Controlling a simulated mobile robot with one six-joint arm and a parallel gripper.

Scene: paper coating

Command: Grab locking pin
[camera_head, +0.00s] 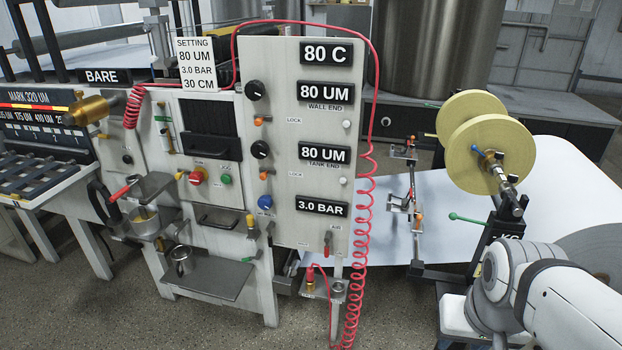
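No part is labelled as a locking pin, and I cannot tell for sure which one it is. A small blue-tipped pin (476,150) sticks out at the hub of the yellow spool (490,145) on the right. A green-ended pin (466,219) points left from the black stand (493,240) below the spool. Several small orange knobs sit on the panel and on the thin upright frame. My white arm shows at the lower right, in front of the stand's base. My gripper is not visible in this view.
The grey control panel (283,190) stands in the middle. A red coiled hose (357,270) hangs along its right side down to a red fitting (310,275). A white paper sheet (440,190) spreads behind the stand and thin frame (416,205). Floor is bare at the lower left.

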